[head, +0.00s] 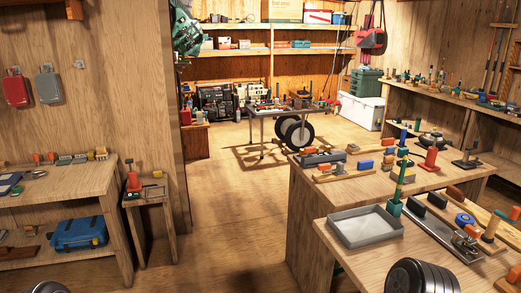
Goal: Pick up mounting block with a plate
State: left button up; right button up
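I cannot tell for sure which thing is the mounting block with a plate. One candidate is a long grey metal plate (437,233) with dark blocks and a metal fitting on it, lying on the near right bench. Another is a small dark block on a flat base (467,158), farther back on the benches at right. A red block-like piece (133,182) stands on the small wooden stand at left. Neither of my grippers shows in the head view, so their state is hidden.
A grey tray (364,226) sits empty on the near right bench beside a green upright piece (395,203). A blue case (79,233) lies on the left bench's lower shelf. The wooden floor (235,215) between the benches is clear, leading to a small table (257,112).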

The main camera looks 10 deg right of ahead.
aim_at(353, 148)
jog(key=i+j+z, duration=0.1)
jog(key=i+z, duration=0.25)
jog(key=i, duration=0.15)
jog(key=i+j+z, duration=0.25)
jog(key=i+z, duration=0.15)
jog(key=i+j+z, duration=0.35)
jog(key=i, duration=0.25)
jog(key=j+u, duration=0.1)
jog(key=u, duration=2.15)
jog(key=i+z, duration=0.35)
jog(key=i+j+z, duration=0.1)
jog(key=i+z, duration=0.2)
jog(key=i, duration=0.25)
jog(key=i+l+z, duration=0.3)
jog(key=i+z, duration=0.2)
jog(key=i, duration=0.7)
jog(key=i+j+z, duration=0.15)
jog(key=i+z, duration=0.35)
jog(key=i, duration=0.65)
jog(key=i+l+z, duration=0.2)
jog(key=i, duration=0.5)
jog(key=i+j+z, duration=0.25)
jog(key=i, duration=0.45)
jog(key=i+z, duration=0.2)
jog(key=i, duration=0.5)
jog(key=z, duration=0.7)
